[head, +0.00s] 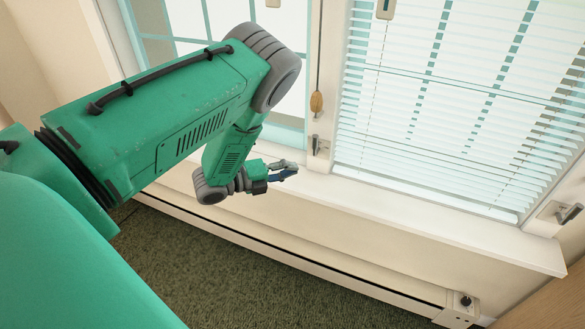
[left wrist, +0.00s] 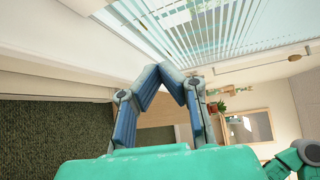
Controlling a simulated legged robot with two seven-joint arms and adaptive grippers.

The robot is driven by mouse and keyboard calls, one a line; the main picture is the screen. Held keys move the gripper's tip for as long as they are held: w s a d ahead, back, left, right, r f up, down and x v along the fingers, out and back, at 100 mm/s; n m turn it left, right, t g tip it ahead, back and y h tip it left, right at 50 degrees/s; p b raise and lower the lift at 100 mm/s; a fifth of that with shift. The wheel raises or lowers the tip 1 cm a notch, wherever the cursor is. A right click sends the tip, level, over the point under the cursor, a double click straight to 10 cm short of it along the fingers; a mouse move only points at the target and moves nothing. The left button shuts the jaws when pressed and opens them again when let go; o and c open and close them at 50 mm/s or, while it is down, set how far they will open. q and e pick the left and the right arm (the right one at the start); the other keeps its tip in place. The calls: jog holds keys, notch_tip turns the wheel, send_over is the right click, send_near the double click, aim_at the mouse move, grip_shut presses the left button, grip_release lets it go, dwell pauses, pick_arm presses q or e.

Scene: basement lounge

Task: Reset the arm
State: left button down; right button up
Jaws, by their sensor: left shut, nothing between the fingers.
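My left arm (head: 180,110) is green with grey joints and reaches in from the left in the head view, bent at the elbow. My left gripper (head: 292,170) is at its end, in front of the window sill. In the left wrist view the same gripper (left wrist: 172,72) shows its two blue-padded fingers with their tips together and nothing between them. My right gripper does not show in either view.
A window with white blinds (head: 450,100) stands behind the arm, above a white sill (head: 420,225). A baseboard heater (head: 330,265) runs low along the wall. Green carpet (head: 210,265) is clear below. A plant (left wrist: 217,105) and a framed panel (left wrist: 248,127) show in the wrist view.

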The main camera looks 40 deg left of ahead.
pick_arm(q)
jog(key=s+d+f+n+g+y, duration=0.2)
jog(key=s+f+n+g+y, duration=0.35)
jog(key=s+f+n, duration=0.55)
jog(key=s+d+n+g+y, duration=0.1)
jog(key=s+d+n+g, duration=0.2)
jog(key=s+n, duration=0.4)
jog(key=s+d+n+g+y, duration=0.1)
jog(key=s+d+n+g, duration=0.2)
jog(key=s, duration=1)
jog(key=n+g, duration=0.2)
jog(key=n, duration=0.2)
jog(key=shift+s+d, duration=0.25)
jog(key=shift+s, duration=0.05)
